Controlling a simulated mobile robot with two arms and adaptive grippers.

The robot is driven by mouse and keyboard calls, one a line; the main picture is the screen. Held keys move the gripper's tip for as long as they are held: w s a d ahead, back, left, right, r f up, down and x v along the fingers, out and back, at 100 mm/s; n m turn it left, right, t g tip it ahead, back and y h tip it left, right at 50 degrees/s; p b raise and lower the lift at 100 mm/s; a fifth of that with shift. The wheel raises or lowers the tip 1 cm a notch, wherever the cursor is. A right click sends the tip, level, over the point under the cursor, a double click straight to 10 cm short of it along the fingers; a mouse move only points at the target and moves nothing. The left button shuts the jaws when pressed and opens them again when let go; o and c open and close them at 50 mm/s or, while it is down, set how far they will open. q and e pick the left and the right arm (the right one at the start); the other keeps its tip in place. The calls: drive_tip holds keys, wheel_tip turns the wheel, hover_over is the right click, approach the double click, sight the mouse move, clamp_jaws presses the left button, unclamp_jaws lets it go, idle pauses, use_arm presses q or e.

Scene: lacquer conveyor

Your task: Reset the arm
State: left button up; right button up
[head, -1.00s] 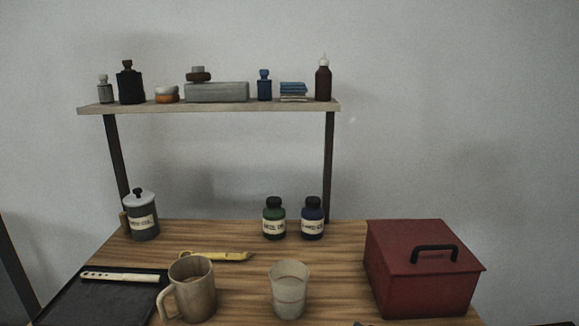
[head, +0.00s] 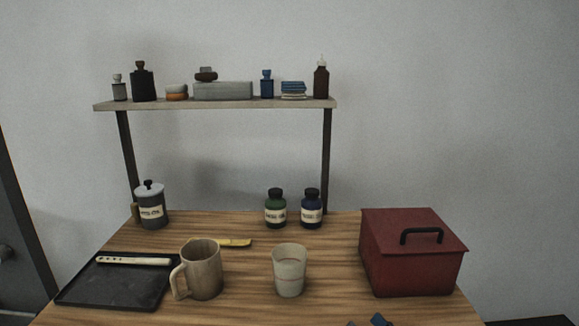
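Two small dark-blue tips (head: 367,322) poke in at the bottom edge, right of centre. They look like part of my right gripper, but most of it is cut off, so I cannot tell whether it is open or shut. My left gripper is not in view. A brown mug (head: 203,270) with its handle to the left stands at the front of the wooden table (head: 330,265). A pale beaker (head: 290,270) stands right of the mug.
A black tray (head: 120,290) holds a pale flute-like stick. A yellow tool (head: 236,243) lies behind the mug. A lidded canister (head: 151,205), a green bottle (head: 276,209) and a blue bottle (head: 312,209) stand at the back. A red box (head: 412,262) is right. A shelf (head: 215,105) stands behind.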

drive_tip(key=d+f+m+h, duration=0.3)
drive_tip(key=d+m+h, duration=0.35)
drive_tip(key=m, duration=0.45)
drive_tip(key=d+f+m+h, duration=0.45)
drive_tip(key=m+h, duration=0.25)
drive_tip(key=m, duration=0.4)
drive_tip(key=s+d+f+m+g+h, duration=0.2)
drive_tip(key=s+f+m+g, duration=0.3)
drive_tip(key=s+f+m, duration=0.25)
drive_tip(key=s+a+f+m+g+y, duration=0.25)
drive_tip(key=s+f+g, duration=0.2)
drive_tip(key=s, duration=0.25)
drive_tip(key=s+a+f+m+g+y, duration=0.1)
drive_tip(key=s+a+f+m+g, duration=0.3)
drive_tip(key=s, duration=0.4)
wheel_tip(320, 180, down, 26)
drive_tip(key=n, duration=0.1)
drive_tip(key=s+d+f+g, duration=0.1)
drive_tip(key=s+f, duration=0.7)
drive_tip(key=s, duration=0.1)
drive_tip(key=s+d+f+g, duration=0.1)
drive_tip(key=s+d+f, duration=0.1)
drive_tip(key=s+f, duration=0.6)
drive_tip(key=shift+s+d+f+n, duration=0.3)
drive_tip(key=shift+s, duration=0.05)
